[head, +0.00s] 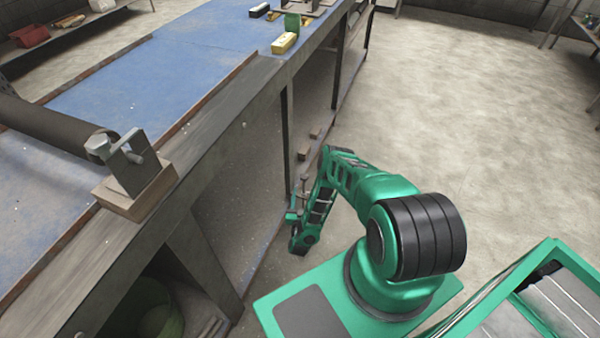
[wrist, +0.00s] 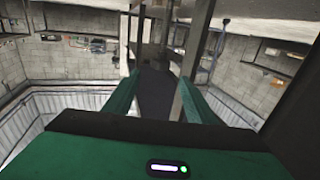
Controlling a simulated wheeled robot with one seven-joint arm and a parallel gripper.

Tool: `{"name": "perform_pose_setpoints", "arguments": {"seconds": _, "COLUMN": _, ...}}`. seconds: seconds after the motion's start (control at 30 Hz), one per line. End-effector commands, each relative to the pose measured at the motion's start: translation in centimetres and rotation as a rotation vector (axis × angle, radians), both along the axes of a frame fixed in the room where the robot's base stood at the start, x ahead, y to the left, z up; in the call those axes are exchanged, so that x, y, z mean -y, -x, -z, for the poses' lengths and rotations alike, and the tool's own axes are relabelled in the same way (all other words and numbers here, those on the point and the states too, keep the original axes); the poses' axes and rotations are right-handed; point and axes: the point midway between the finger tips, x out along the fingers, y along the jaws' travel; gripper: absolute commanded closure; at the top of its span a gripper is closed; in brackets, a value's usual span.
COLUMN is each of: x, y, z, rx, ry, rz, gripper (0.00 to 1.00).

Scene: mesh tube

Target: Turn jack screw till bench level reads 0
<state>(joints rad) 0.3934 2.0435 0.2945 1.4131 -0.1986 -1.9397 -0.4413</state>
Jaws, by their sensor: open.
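The blue-topped bench (head: 150,65) runs from the lower left to the top in the head view. A yellow block (head: 284,43), possibly the level, lies near its far right edge; no reading is legible. My gripper (head: 293,216) is low beside the bench's right side, near a bench leg. In the wrist view my gripper (wrist: 160,82) shows two green fingers spread apart with nothing held between them. A dark upright surface and posts show beyond the fingers. A small upright piece (head: 305,186) stands by the gripper; I cannot tell whether it is the jack screw.
A dark tube (head: 48,128) lies on the bench, ending at a metal bracket (head: 128,165) on a wooden block (head: 130,197). Small wooden blocks (head: 303,154) sit low along the bench's side. The concrete floor (head: 450,110) to the right is clear.

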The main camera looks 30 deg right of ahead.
Motion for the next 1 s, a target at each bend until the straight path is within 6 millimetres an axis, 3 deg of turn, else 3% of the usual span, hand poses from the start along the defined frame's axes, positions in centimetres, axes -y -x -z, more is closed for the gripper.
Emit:
{"name": "perform_pose_setpoints", "arguments": {"seconds": 0.33, "x": 1.8, "y": -2.2, "z": 0.0, "rx": 0.002, "ry": 0.000, "rz": 0.006, "gripper": 0.50}}
{"name": "perform_pose_setpoints", "arguments": {"seconds": 0.7, "x": 5.4, "y": -7.3, "z": 0.0, "rx": 0.003, "ry": 0.001, "rz": 0.006, "gripper": 0.50}}
{"name": "perform_pose_setpoints", "arguments": {"seconds": 1.0, "x": 6.4, "y": -8.7, "z": 0.0, "rx": 0.001, "ry": 0.001, "rz": 0.004, "gripper": 0.50}}
